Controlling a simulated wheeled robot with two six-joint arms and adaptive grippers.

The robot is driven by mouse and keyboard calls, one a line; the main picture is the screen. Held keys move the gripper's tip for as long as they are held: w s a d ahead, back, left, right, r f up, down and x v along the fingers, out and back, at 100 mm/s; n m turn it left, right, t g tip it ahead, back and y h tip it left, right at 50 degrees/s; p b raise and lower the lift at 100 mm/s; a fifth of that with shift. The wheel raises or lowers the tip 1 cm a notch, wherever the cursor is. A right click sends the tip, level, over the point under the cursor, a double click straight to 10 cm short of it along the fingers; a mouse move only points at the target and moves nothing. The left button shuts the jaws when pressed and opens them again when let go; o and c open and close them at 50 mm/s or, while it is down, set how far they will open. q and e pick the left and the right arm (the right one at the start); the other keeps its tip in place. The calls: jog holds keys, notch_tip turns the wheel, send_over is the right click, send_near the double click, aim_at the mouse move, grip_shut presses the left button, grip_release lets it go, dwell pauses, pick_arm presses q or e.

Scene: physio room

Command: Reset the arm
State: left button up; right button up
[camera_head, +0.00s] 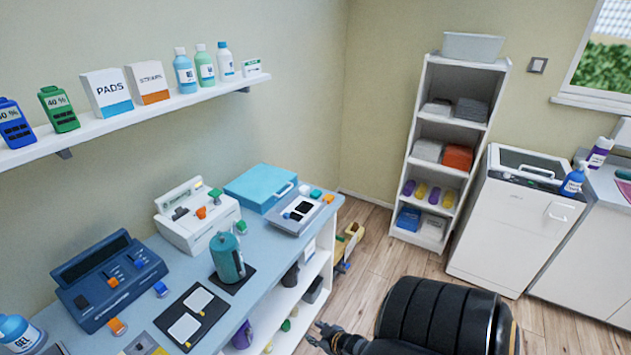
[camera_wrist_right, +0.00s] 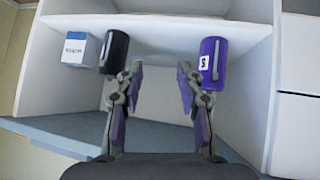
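My right arm (camera_head: 440,318) comes in at the bottom of the head view, with its black padded section in front. My right gripper (camera_head: 322,335) shows small beside the lower shelves of the blue-topped table (camera_head: 262,262). In the right wrist view the right gripper (camera_wrist_right: 160,78) is open, with nothing between its two fingers. Beyond the fingers are a black cylinder (camera_wrist_right: 115,52) at left and a purple cylinder (camera_wrist_right: 213,62) with a white label at right. My left arm and gripper are not in view.
A white-and-blue box (camera_wrist_right: 80,50) stands left of the black cylinder on the white shelf. The tabletop holds a blue device (camera_head: 110,280), a white device (camera_head: 197,213) and a teal canister (camera_head: 227,257). A shelf rack (camera_head: 415,190) stands behind. Some wooden floor (camera_head: 375,235) is clear.

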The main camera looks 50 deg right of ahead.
jog(key=shift+s+f, duration=0.15)
jog(key=shift+f, duration=0.05)
dwell(0.5)
jog(key=s+a+f+g, duration=0.2)
jog(key=s+a+f, duration=0.2)
jog(key=s, duration=0.4)
jog(key=s+a+f+g, duration=0.3)
jog(key=s+a+f, duration=0.2)
jog(key=s+f, duration=0.2)
jog(key=s+a+f+g+y, duration=0.1)
jog(key=s+a+f+g, duration=0.2)
jog(key=s+a+f, duration=0.2)
jog(key=s+b, duration=0.1)
jog(key=s, duration=0.2)
jog(key=shift+s+f+n, duration=0.3)
jog(key=shift+s+f, duration=0.05)
jog(key=shift+d+f, duration=0.1)
